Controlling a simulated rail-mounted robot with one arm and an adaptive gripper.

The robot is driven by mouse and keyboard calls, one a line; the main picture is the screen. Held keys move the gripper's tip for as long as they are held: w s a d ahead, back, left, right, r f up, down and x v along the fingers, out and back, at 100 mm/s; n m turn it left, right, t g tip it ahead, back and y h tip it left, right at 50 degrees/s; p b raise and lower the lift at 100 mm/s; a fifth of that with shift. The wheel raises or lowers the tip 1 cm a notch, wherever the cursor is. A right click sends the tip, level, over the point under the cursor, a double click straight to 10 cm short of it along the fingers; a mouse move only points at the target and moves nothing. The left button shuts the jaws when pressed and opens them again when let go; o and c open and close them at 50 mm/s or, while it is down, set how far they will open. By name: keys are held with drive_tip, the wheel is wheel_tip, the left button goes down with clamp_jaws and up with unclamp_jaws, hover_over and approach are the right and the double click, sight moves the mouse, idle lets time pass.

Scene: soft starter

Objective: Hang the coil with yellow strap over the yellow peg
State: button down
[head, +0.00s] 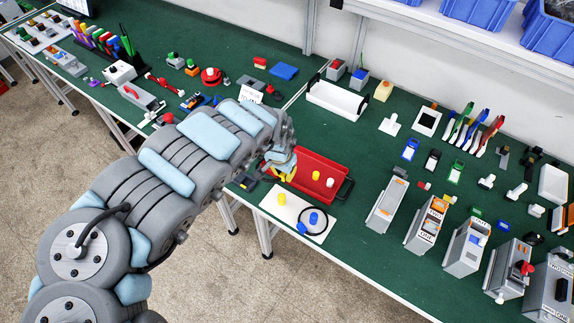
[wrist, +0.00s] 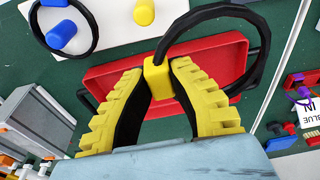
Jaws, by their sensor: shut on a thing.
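My gripper (wrist: 158,72) is shut on the yellow strap (wrist: 158,80) of a black coil (wrist: 262,30), which reaches up and right from the fingers in the wrist view. In the head view my gripper (head: 283,167) is over the left end of the red tray; the held coil is not clear there. The yellow peg (head: 282,200) stands bare on a white board (head: 268,207), nearer the table's front edge than the gripper. It also shows at the top of the wrist view (wrist: 144,12).
A blue peg (head: 313,218) on the same board has another black coil (head: 327,224) around it. The red tray (head: 300,183) with a black handle lies behind the board. Grey device boxes (head: 386,205) stand to the right.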

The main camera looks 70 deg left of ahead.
drive_tip(key=shift+s+d+r+p, duration=0.35)
drive_tip(key=shift+s+d+p, duration=0.05)
drive_tip(key=shift+s+p, duration=0.2)
drive_tip(key=w+d+r+m+p, duration=0.25)
drive_tip(key=w+d+r, duration=0.55)
drive_tip(key=w+d, duration=0.45)
drive_tip(key=w+d+r+m+p, duration=0.25)
drive_tip(key=w+d+r, duration=0.65)
drive_tip(key=w, duration=0.6)
drive_tip(key=w+d+r+p, duration=0.1)
drive_tip(key=w+d+r, duration=0.2)
drive_tip(key=d+r, duration=0.3)
drive_tip(key=w+d+r+m+p, duration=0.1)
drive_tip(key=d+r, duration=0.5)
drive_tip(key=d, duration=0.8)
drive_tip(key=w+d+r+m+h+p, duration=0.1)
drive_tip(key=w+d+r+p, duration=0.2)
drive_tip(key=w+d+r, duration=0.3)
drive_tip(key=d, duration=0.4)
drive_tip(key=shift+r, duration=0.35)
